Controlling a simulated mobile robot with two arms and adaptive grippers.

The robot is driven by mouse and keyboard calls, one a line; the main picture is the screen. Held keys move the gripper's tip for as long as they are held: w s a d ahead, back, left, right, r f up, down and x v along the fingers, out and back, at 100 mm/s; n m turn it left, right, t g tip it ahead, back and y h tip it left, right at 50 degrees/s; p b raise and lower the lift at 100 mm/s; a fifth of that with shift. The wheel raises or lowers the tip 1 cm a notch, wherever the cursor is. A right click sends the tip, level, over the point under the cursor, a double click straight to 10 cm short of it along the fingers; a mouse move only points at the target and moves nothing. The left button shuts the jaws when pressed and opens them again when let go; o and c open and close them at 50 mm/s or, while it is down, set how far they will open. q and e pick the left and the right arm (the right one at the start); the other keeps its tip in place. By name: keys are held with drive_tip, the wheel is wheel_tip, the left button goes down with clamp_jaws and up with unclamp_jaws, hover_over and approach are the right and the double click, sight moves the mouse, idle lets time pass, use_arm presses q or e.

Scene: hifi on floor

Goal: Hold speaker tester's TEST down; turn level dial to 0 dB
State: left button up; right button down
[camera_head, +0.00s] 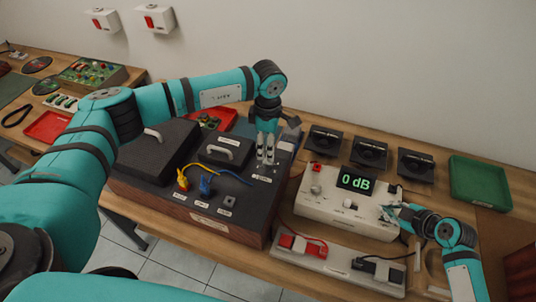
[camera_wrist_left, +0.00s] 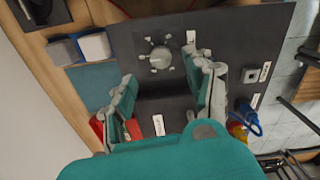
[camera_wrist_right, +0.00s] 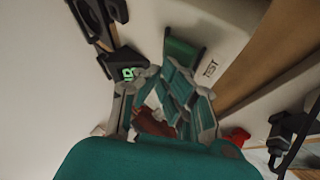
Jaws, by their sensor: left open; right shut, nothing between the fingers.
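The white speaker tester (camera_head: 318,203) stands right of centre, its display (camera_head: 355,181) lit green with "0 dB". My right gripper (camera_head: 391,212) is shut and empty at the tester's right end. In the right wrist view a TEST label (camera_wrist_right: 210,68) shows beside its fingers; the button itself is hidden, so I cannot tell if it is pressed. My left gripper (camera_head: 266,157) is open, pointing down over the dark hifi unit (camera_head: 150,182). In the left wrist view the round level dial (camera_wrist_left: 162,56) with marks around it lies between and beyond the fingers, apparently untouched.
Three black speaker boxes (camera_head: 368,152) stand behind the tester, with a green tray (camera_head: 480,183) at the right. Blue and yellow cables (camera_head: 206,185) rise from the hifi unit. A strip with red and black plugs (camera_head: 330,262) lies in front of the tester.

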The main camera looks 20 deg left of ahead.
drive_tip(key=shift+f, duration=0.1)
use_arm(q)
wheel_tip(320, 180, up, 6)
drive_tip(key=shift+f, duration=0.2)
idle(1.9)
use_arm(e)
drive_tip(key=shift+r, duration=1.05)
wheel_tip(320, 180, up, 5)
idle(0.5)
